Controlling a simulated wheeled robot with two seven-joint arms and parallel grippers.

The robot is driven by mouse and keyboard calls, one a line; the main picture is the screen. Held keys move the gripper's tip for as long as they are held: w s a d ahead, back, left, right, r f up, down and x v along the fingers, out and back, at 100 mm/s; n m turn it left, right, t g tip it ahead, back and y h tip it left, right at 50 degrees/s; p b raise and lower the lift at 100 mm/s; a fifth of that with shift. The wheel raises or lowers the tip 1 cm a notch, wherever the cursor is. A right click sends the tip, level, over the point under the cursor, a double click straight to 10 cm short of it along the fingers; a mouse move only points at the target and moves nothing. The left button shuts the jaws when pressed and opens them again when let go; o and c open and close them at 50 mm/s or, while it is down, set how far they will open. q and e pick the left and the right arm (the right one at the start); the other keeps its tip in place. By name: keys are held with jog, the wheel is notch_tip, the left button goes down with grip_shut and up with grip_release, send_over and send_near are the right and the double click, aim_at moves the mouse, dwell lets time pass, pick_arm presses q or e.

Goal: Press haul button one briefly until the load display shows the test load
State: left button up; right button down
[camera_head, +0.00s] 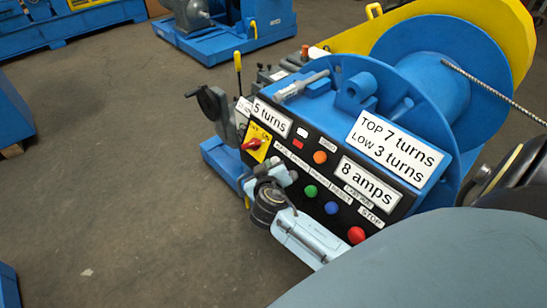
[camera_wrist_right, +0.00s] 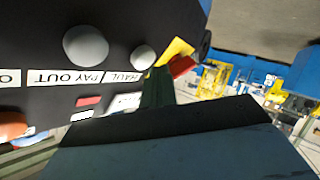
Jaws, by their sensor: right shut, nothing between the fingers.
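The black control panel (camera_head: 345,222) faces my right arm, with a "5 turns" display (camera_head: 270,117) and an "8 amps" display (camera_head: 367,183). I cannot tell which of them is the load display. In the right wrist view, a small white button (camera_wrist_right: 143,57) sits beside an upside-down HAUL label (camera_wrist_right: 123,77). A larger grey button (camera_wrist_right: 86,45) sits by the PAY OUT label. My right gripper (camera_head: 277,172) is shut and empty, in front of the panel's left part; its fingers (camera_wrist_right: 158,85) show close to the HAUL label. Contact with a button cannot be seen. My left gripper is not in view.
Orange (camera_head: 320,157), green (camera_head: 310,191), blue (camera_head: 332,208) and red (camera_head: 356,235) buttons lie right of my gripper. A red-on-yellow switch (camera_head: 257,143) is just left. A blue winch drum (camera_head: 440,65) stands behind.

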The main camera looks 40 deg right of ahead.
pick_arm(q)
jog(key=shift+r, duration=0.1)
pick_arm(e)
jog(key=shift+a+r, duration=0.15)
jog(key=shift+a, duration=0.15)
pick_arm(q)
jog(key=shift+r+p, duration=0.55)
jog(key=shift+p, duration=0.05)
pick_arm(e)
jog(key=a, duration=0.1)
jog(key=a+r, duration=0.1)
jog(key=a, duration=0.1)
jog(key=a+r, duration=0.1)
jog(key=shift+s+a+r, duration=0.1)
jog(key=shift+s+a, duration=0.05)
